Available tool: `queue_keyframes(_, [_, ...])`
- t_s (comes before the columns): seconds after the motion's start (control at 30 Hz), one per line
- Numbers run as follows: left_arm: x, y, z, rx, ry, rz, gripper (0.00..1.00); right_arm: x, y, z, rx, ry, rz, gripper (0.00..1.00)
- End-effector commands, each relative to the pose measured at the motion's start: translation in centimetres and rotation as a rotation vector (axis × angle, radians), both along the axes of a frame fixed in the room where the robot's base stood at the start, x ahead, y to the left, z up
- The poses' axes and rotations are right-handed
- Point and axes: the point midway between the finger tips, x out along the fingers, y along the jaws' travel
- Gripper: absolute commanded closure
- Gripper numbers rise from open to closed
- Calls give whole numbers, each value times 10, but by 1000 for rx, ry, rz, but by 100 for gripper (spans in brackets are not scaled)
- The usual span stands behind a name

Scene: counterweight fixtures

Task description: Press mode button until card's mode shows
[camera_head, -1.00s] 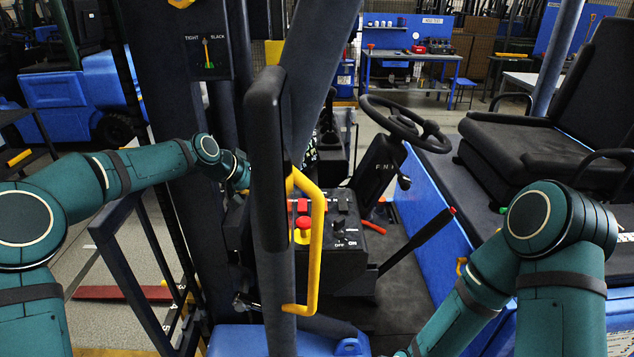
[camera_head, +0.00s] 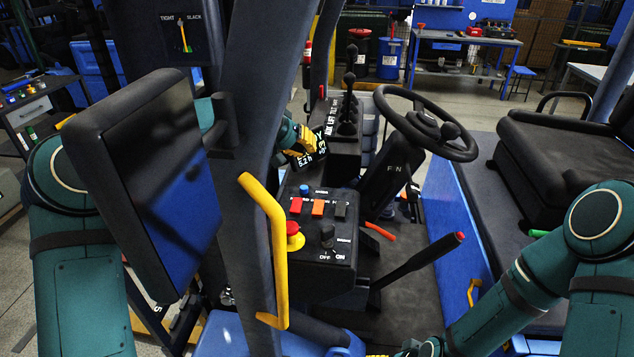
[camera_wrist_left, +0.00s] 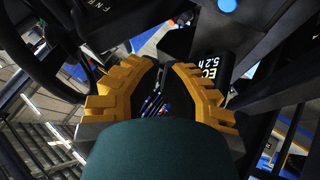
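A black display box (camera_head: 312,150) with white letters stands behind the console. In the left wrist view its face (camera_wrist_left: 217,75) reads "EC..." and "5.2 h", partly covered by a finger. A round blue button (camera_head: 304,190) is on the console top; a blue round button also shows at the top edge of the left wrist view (camera_wrist_left: 227,5). My left gripper (camera_head: 308,139) is beside the display, its wrist partly behind the dark post. In the left wrist view its yellow fingers (camera_wrist_left: 165,72) are apart with nothing between them. My right gripper is out of view. I make out no card.
The console (camera_head: 325,225) carries a red mushroom button (camera_head: 293,235), coloured rocker switches and an OFF/ON key switch (camera_head: 327,236). A yellow grab handle (camera_head: 272,250) and a dark screen (camera_head: 160,180) stand in front. The steering wheel (camera_head: 425,125) and levers (camera_head: 348,95) are beyond.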

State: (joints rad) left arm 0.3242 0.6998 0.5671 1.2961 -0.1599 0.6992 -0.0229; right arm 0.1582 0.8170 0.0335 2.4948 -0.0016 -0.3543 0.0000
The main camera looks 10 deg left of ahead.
Motion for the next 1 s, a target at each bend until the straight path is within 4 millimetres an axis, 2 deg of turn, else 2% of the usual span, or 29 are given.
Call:
queue_keyframes(0.67, [0,1,-3,0,-1,1,100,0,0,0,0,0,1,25])
queue_keyframes(0.93, [0,1,-32,0,2,0,100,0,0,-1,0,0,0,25])
queue_keyframes(1.0, [0,1,-44,0,0,0,100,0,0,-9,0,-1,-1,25])
